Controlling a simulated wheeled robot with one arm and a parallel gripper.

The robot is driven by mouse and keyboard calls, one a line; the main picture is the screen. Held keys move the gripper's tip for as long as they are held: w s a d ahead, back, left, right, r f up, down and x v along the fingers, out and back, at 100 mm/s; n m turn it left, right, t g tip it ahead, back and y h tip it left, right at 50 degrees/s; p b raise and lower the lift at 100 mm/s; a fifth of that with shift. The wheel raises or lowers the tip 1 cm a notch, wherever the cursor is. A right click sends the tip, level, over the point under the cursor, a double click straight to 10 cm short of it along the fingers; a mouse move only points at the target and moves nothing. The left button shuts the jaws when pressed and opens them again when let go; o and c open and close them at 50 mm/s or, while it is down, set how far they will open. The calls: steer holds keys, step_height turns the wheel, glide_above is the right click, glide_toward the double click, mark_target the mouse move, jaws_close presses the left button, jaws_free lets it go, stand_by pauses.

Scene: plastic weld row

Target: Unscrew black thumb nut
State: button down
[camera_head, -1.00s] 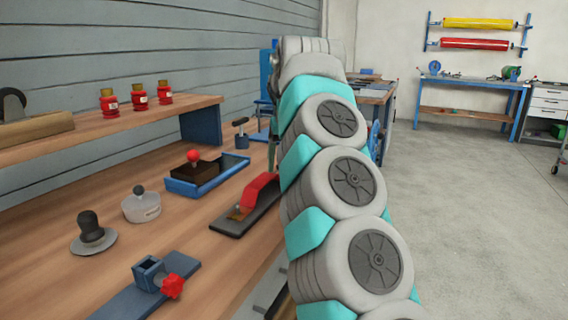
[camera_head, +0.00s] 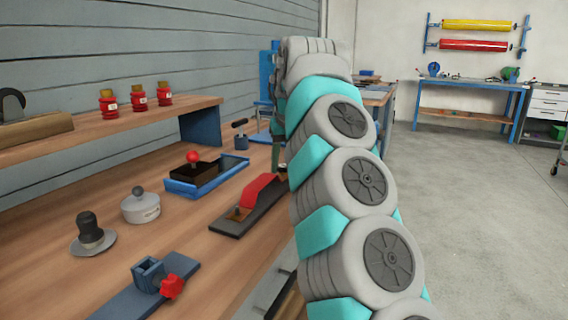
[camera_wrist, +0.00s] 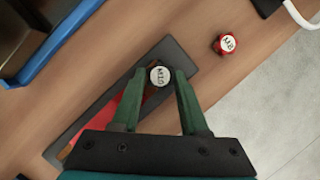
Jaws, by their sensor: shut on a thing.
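The black thumb nut (camera_wrist: 158,76) shows in the wrist view as a round piece with a pale lettered top and a dark rim. It is at the end of a dark flat plate (camera_wrist: 185,62) that has a red handle (camera_wrist: 95,132). My gripper (camera_wrist: 161,73) has its two green fingers on either side of the nut, shut on it. In the head view the red handle (camera_head: 262,193) and its plate (camera_head: 232,226) lie on the bench, and my arm largely hides the nut end. Threads under the nut are not visible.
A red lettered knob (camera_wrist: 228,43) stands right of the plate, near the bench edge. A blue tray (camera_head: 208,181) holding a dark block with a red ball knob lies to the left. A blue clamp (camera_head: 148,277) with a red knob is nearer. Open floor (camera_head: 480,210) lies right.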

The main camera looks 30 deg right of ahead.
steer(key=shift+d+n+y, duration=0.1)
steer(key=shift+n+y, duration=0.4)
steer(key=shift+n, duration=0.6)
steer(key=n+p, duration=0.2)
steer(key=p, duration=0.1)
steer(key=shift+d+r+y, duration=0.1)
steer(key=shift+r+y, duration=0.1)
steer(key=shift+y, duration=0.2)
steer(key=shift+w+f+n, duration=0.1)
steer(key=shift+f+n, duration=0.1)
steer(key=shift+n, duration=0.6)
steer(key=shift+n+y, duration=0.5)
steer(key=shift+n, duration=0.3)
steer(key=shift+r, duration=1.35)
steer(key=shift+w+r, duration=0.1)
steer(key=shift+r, duration=1.05)
steer(key=shift+d, duration=0.1)
